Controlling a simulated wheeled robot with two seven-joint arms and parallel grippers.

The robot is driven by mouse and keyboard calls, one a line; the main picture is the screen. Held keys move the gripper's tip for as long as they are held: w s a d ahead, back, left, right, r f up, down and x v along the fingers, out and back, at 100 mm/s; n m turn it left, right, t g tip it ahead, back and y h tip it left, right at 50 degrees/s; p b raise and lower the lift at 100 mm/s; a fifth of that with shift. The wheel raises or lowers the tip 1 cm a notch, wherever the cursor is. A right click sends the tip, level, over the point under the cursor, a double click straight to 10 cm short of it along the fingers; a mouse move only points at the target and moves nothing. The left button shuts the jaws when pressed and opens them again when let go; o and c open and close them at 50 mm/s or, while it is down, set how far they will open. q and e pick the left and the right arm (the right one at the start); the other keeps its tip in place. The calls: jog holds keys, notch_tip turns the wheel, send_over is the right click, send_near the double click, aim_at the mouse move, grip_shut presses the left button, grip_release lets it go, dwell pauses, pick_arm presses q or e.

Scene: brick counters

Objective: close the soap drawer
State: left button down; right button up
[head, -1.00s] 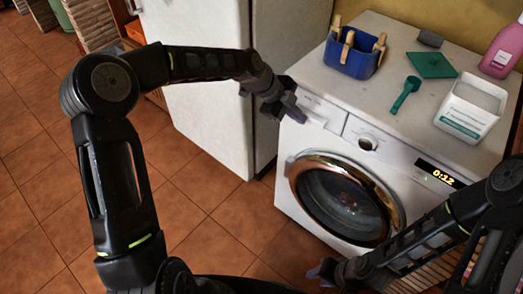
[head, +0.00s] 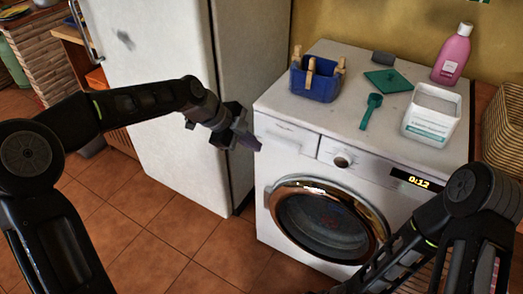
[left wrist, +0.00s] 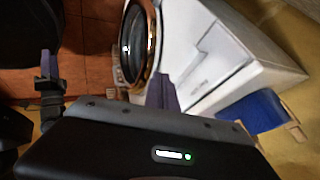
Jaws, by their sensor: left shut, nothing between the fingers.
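The soap drawer (head: 288,137) is the white panel at the upper left of the washing machine's (head: 268,190) front, left of the round knob (head: 342,160). It looks nearly flush; I cannot tell whether a small gap remains. My left gripper (head: 250,141) is shut and empty, its purple fingertips close to the drawer's left end. I cannot tell whether they touch it. In the left wrist view the purple fingers (left wrist: 160,92) point toward the white machine front (left wrist: 200,62). My right arm is at the lower right of the head view, its gripper out of frame.
On the machine top are a blue peg basket (head: 316,82), a green scoop (head: 370,112), a green cloth (head: 389,80), a white tub (head: 430,116) and a pink bottle (head: 453,55). A fridge (head: 160,90) stands to the left, with tiled floor (head: 190,240) in front.

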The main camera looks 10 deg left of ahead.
pick_arm(q)
jog(key=v, duration=0.3)
jog(key=shift+s+a+r, duration=0.1)
jog(key=shift+a+r, duration=0.1)
jog(key=shift+r, duration=0.05)
jog(key=shift+n, duration=0.3)
notch_tip(320, 180, down, 8)
jog(key=w+n+t+p, duration=0.1)
jog(key=w+n+t, duration=0.15)
jog(key=n, duration=0.95)
jog(key=s+d+f+n+y+p, duration=0.1)
jog(key=s+d+f+n+p, duration=0.15)
jog(key=s+f+n, duration=0.7)
jog(key=s+d+f+g+p, duration=0.1)
jog(key=s+f, duration=0.2)
jog(key=s, duration=0.4)
jog(key=s+d+f+g+p, duration=0.1)
jog(key=s+f, duration=0.3)
jog(key=s, duration=0.4)
jog(key=s+d+f+g+y+p, duration=0.1)
jog(key=s+f+g+p, duration=0.2)
jog(key=s, duration=0.5)
jog(key=shift+s+d+f+n, duration=0.15)
jog(key=shift+s+d+n, duration=0.1)
jog(key=shift+n, duration=0.2)
